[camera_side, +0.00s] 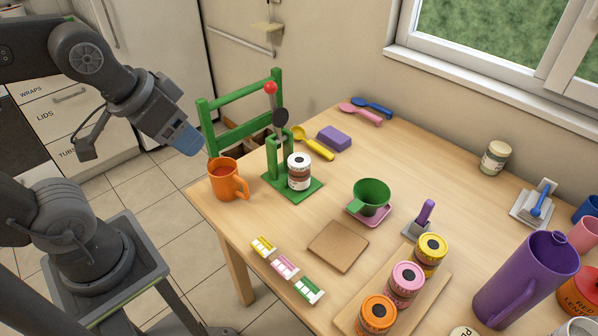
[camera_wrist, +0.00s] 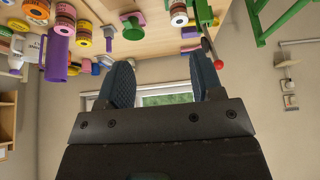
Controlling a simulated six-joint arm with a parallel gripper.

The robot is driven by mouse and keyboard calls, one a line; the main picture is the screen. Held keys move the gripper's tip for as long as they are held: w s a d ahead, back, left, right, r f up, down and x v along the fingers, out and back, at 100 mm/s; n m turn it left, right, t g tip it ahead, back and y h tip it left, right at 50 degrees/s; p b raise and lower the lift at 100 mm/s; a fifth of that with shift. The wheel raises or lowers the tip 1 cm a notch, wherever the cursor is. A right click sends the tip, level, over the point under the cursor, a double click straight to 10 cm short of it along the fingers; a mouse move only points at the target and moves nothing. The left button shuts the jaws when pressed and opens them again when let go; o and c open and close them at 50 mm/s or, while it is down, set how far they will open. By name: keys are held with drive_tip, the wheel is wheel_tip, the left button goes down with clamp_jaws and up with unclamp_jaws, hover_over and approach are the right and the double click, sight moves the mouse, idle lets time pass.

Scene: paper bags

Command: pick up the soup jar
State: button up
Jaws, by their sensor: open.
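My gripper (camera_side: 187,141) is in the air at the left, above and left of the orange mug and clear of the table. In the wrist view its two fingers (camera_wrist: 163,82) are apart with nothing between them. An orange-red container (camera_side: 578,298) with lettering that seems to begin "RED LE" is at the right edge, cut off by the frame and partly behind the purple pitcher. A small pale-lidded jar (camera_side: 495,158) stands alone near the wall. I cannot tell for sure which one is the soup jar.
An orange mug (camera_side: 224,183) and a green press stand (camera_side: 281,178) holding a white-topped jar (camera_side: 299,170) stand nearest my gripper. The back middle of the table is clear.

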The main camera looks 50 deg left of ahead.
idle(0.4)
drive_tip(key=o, duration=0.7)
drive_tip(key=shift+c, duration=0.2)
drive_tip(key=n+g+y, duration=0.4)
drive_tip(key=n, duration=1)
hover_over(300, 161)
drive_tip(key=s+d, duration=0.2)
drive_tip(key=d, duration=0.2)
wheel_tip(300, 161, down, 16)
drive_tip(key=x, duration=0.8)
drive_tip(key=shift+w+a+f, duration=0.15)
drive_tip(key=shift+w+a, duration=0.05)
drive_tip(key=shift+a, duration=0.05)
drive_tip(key=shift+x, duration=2.95)
